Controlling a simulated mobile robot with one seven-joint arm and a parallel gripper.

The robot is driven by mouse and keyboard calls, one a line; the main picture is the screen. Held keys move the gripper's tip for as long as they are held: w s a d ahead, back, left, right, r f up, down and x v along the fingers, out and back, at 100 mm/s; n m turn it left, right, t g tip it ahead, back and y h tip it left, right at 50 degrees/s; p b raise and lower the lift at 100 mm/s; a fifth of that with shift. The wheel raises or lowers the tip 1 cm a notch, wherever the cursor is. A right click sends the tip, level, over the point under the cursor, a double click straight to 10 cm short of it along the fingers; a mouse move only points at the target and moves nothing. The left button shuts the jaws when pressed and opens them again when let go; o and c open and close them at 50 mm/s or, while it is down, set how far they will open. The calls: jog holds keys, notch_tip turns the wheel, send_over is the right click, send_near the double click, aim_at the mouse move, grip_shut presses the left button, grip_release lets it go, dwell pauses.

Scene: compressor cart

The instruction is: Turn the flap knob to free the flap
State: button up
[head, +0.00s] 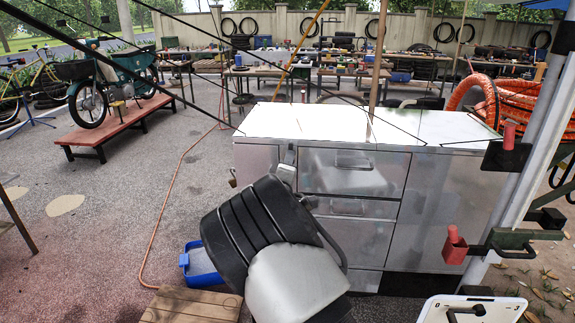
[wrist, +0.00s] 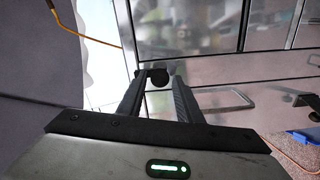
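A small round black knob (wrist: 158,77) shows in the wrist view against the shiny metal front of the cart. My gripper (wrist: 158,82) points at it with its two dark fingers apart. The knob appears between the fingertips or just beyond them; I cannot tell whether either finger touches it. The silver cart (head: 335,128) stands in the middle of the head view, with a bright top and front panels. My arm covers its lower left front there, and I cannot make out the knob in that view. Which panel is the flap is not clear.
Metal bar handles (head: 352,160) stick out from the cart front. A blue tray (head: 202,265) and a wooden board (head: 190,306) lie on the ground at left. A grey post with red-ended fittings (head: 455,246) stands at right. Orange hose (head: 515,100) is coiled behind it.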

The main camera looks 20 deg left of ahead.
jog(key=shift+o, duration=0.6)
jog(key=v, duration=1.7)
jog(key=shift+s, duration=0.25)
jog(key=s+d+r+m+g+p, duration=0.15)
jog(key=d+r+m+g, duration=0.3)
jog(key=d, duration=0.45)
jog(key=d+r+m+g+p, duration=0.3)
jog(key=d+r+m, duration=0.25)
jog(key=d, duration=0.45)
jog(key=s+d+r+m+g+h+p, duration=0.2)
jog(key=s+d+r+m, duration=0.1)
jog(key=s+d, duration=0.7)
jog(key=s+d+r+m+g+h+p, duration=0.2)
jog(key=s+d+r+m, duration=0.2)
jog(key=s+d, duration=0.6)
jog(key=s, duration=0.4)
jog(key=shift+d+m, duration=0.2)
jog(key=shift+m, duration=0.2)
jog(key=shift+w, duration=0.1)
